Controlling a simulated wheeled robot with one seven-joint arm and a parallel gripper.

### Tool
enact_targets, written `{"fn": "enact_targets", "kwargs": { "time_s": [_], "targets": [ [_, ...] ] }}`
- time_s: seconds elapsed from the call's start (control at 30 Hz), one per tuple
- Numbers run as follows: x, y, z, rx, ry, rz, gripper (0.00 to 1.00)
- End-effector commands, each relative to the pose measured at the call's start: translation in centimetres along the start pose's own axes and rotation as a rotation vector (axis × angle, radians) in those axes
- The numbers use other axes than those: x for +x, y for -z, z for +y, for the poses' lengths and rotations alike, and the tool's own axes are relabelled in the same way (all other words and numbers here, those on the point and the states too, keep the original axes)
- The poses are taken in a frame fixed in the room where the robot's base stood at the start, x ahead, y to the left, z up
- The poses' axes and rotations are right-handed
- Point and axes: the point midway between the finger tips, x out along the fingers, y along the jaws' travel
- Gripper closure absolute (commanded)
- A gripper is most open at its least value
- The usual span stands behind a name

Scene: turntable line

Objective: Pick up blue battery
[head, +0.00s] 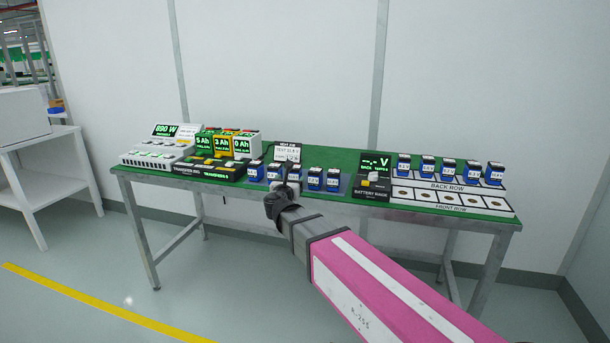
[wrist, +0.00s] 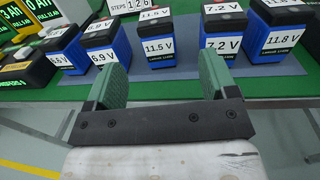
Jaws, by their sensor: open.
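Several blue batteries with black tops and white voltage labels stand on a grey mat in the middle of the green table. In the wrist view they include an 11.5 V battery (wrist: 156,50), a 7.2 V battery (wrist: 222,46), an 11.8 V battery (wrist: 278,42), a 6.9 V battery (wrist: 105,48) and a 6.6 V battery (wrist: 66,52). My gripper (wrist: 163,68) is open and empty. Its green-padded fingers point at the batteries, with the 11.5 V one showing between them. In the head view my gripper (head: 289,186) partly hides the middle batteries.
A rack (head: 452,197) at right has BACK ROW and FRONT ROW; several blue batteries (head: 427,165) stand in its back row. A black tester (head: 373,178) stands between mat and rack. Coloured Ah units (head: 222,145) and transfer boxes (head: 218,169) are at left. The table's front edge is near my gripper.

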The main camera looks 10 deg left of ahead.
Motion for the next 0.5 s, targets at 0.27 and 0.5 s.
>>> {"fn": "enact_targets", "kwargs": {
  "time_s": [0.27,0.5],
  "targets": [
    [3.9,0.1,0.1,0.001,0.003,0.001,0.21],
    [5.8,0.1,0.0,0.002,0.002,0.001,0.21]
  ]
}}
